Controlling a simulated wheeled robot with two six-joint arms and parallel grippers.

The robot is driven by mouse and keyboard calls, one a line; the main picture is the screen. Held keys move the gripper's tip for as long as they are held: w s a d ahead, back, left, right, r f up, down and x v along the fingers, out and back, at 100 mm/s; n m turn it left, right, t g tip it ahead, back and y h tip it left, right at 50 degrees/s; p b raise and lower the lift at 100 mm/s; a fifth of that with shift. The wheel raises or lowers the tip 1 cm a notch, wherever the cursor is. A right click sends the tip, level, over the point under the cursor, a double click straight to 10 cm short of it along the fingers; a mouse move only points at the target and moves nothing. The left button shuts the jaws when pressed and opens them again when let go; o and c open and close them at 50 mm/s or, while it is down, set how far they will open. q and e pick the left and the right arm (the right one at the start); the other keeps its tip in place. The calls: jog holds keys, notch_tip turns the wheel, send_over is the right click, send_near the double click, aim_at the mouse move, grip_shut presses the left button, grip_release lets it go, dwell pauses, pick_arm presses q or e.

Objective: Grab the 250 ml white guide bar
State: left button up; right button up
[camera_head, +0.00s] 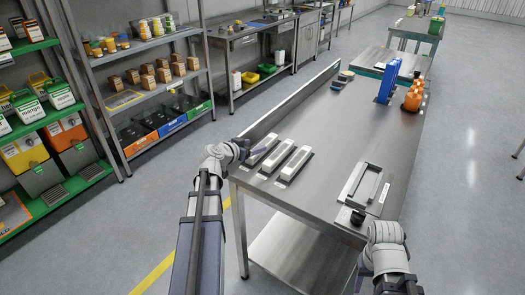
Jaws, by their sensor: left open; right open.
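Three white guide bars lie side by side on dark bases at the near left end of the steel table: a left one (266,142), a middle one (278,155) and a right one (295,164). Their labels are too small to read, so I cannot tell which is the 250 ml one. My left gripper (254,150) is open beside the left bar, at the table's left edge; contact cannot be made out. My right gripper (362,276) is open and low in front of the table's near right corner, away from the bars.
The steel table (330,135) has a raised left edge and a clear middle. A metal frame (363,185) and a black knob (357,217) are at its near right. Blue parts (388,80) and orange bottles (413,98) stand at the far end. Loaded shelves (150,95) are at left.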

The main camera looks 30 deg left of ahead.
aim_at(261, 145)
pick_arm(q)
jog(key=shift+f+b+x, duration=0.2)
jog(key=shift+b+x, duration=0.5)
jog(key=shift+x, duration=0.6)
jog(key=shift+f+b+x, duration=0.2)
jog(key=shift+b+x, duration=0.45)
jog(key=shift+x, duration=0.7)
jog(key=shift+s+r, duration=0.1)
jog(key=shift+s, duration=0.2)
jog(key=shift+c, duration=0.4)
grip_shut()
